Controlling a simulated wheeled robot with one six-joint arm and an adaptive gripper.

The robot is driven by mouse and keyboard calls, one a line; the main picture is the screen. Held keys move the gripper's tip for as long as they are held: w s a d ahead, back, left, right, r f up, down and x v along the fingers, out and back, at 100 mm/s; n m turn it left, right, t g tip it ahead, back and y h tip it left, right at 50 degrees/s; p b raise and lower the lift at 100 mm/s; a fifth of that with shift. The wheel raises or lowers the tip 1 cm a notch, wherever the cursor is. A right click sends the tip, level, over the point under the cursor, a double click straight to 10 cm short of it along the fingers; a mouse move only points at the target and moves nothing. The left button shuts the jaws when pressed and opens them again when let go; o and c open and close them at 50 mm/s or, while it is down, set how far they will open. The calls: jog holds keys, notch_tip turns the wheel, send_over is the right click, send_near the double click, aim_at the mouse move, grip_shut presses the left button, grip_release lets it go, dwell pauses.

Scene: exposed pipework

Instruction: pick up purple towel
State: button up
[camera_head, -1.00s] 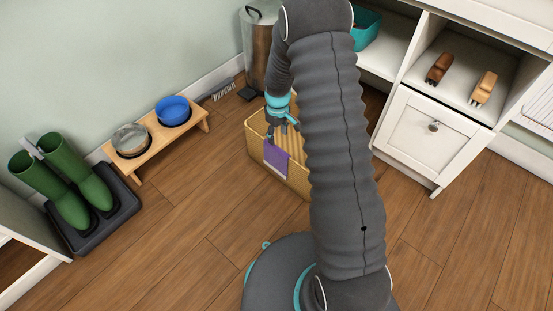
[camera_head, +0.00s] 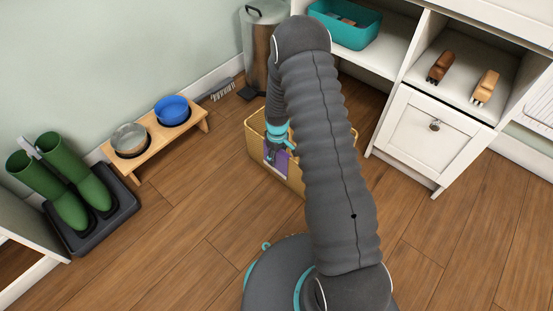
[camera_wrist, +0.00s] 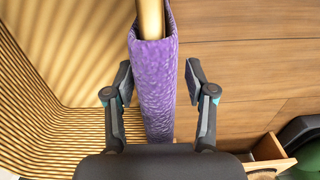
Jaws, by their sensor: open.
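The purple towel (camera_head: 282,164) hangs over the rim of a tan basket (camera_head: 256,146) on the floor. In the wrist view the towel (camera_wrist: 154,85) drapes over the rim and runs down the middle of the picture. My arm hides the right part of the basket.
A wooden stand (camera_head: 191,131) with a blue bowl (camera_head: 172,108) and a metal bowl is left of the basket. A metal bin (camera_head: 260,50) and a brush (camera_head: 222,90) are behind. A white cabinet (camera_head: 420,140) stands right. Green boots (camera_head: 60,185) sit far left. The floor between is clear.

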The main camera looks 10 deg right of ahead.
jog(key=shift+f, duration=0.8)
grip_shut()
notch_tip(320, 180, up, 18)
jog(key=p, duration=0.1)
jog(key=shift+p, duration=0.35)
jog(key=shift+w+m, duration=0.1)
jog(key=shift+m, duration=0.2)
